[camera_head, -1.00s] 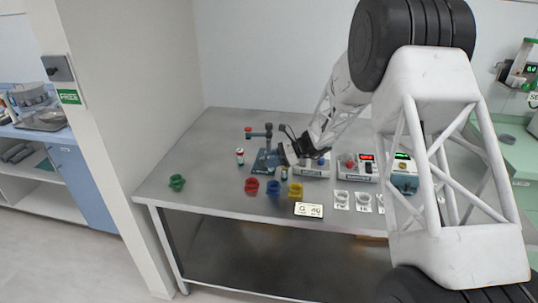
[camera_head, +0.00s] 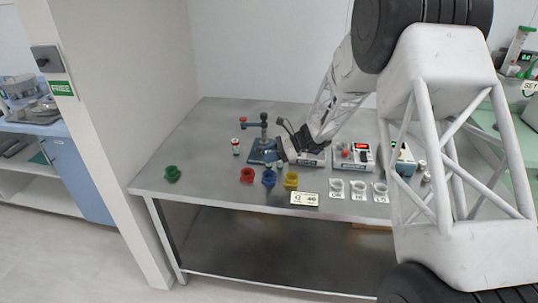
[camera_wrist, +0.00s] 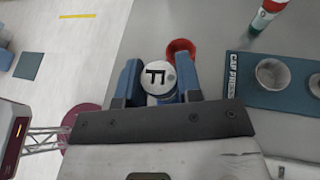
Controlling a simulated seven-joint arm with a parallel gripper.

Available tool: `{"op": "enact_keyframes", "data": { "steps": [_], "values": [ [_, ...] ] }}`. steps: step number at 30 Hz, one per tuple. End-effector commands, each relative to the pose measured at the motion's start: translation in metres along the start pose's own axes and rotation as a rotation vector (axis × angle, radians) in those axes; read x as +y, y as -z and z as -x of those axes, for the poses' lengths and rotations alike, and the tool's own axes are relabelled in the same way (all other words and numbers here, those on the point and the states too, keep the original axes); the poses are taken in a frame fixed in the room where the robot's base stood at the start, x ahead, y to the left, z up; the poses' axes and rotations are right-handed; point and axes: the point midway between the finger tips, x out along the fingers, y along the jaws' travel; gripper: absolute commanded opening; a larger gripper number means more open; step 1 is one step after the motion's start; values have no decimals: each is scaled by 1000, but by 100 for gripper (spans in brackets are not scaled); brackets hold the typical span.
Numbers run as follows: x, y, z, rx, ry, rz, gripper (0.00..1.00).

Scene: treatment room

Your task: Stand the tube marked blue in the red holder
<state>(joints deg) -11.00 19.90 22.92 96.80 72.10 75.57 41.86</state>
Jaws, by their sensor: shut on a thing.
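My gripper (camera_wrist: 158,84) is shut on a tube (camera_wrist: 156,76), whose white top with a black letter F shows between the fingers in the wrist view. In the head view my gripper (camera_head: 284,152) is above the table, behind the row of holders. The red holder (camera_head: 247,176) stands at the left of a close group, near the front edge. In the wrist view a red ring (camera_wrist: 181,47) shows just beyond the held tube, partly hidden by it and a finger.
A blue holder (camera_head: 269,179) and a yellow one (camera_head: 291,180) stand right of the red one; a green holder (camera_head: 172,174) is farther left. A red-topped tube (camera_head: 236,147) stands beside the cap press (camera_head: 263,152). A card (camera_head: 304,198) and white cups (camera_head: 337,187) lie right.

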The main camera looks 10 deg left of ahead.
Motion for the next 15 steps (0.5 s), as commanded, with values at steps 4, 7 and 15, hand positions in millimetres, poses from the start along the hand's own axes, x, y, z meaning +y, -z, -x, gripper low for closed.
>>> {"op": "enact_keyframes", "data": {
  "steps": [4, 7, 15],
  "values": [
    [0, 0, 0, 0, 0, 0, 6],
    [-1, -2, -2, 0, 0, 1, 6],
    [-12, -19, -30, 1, -2, 3, 6]
  ]
}}
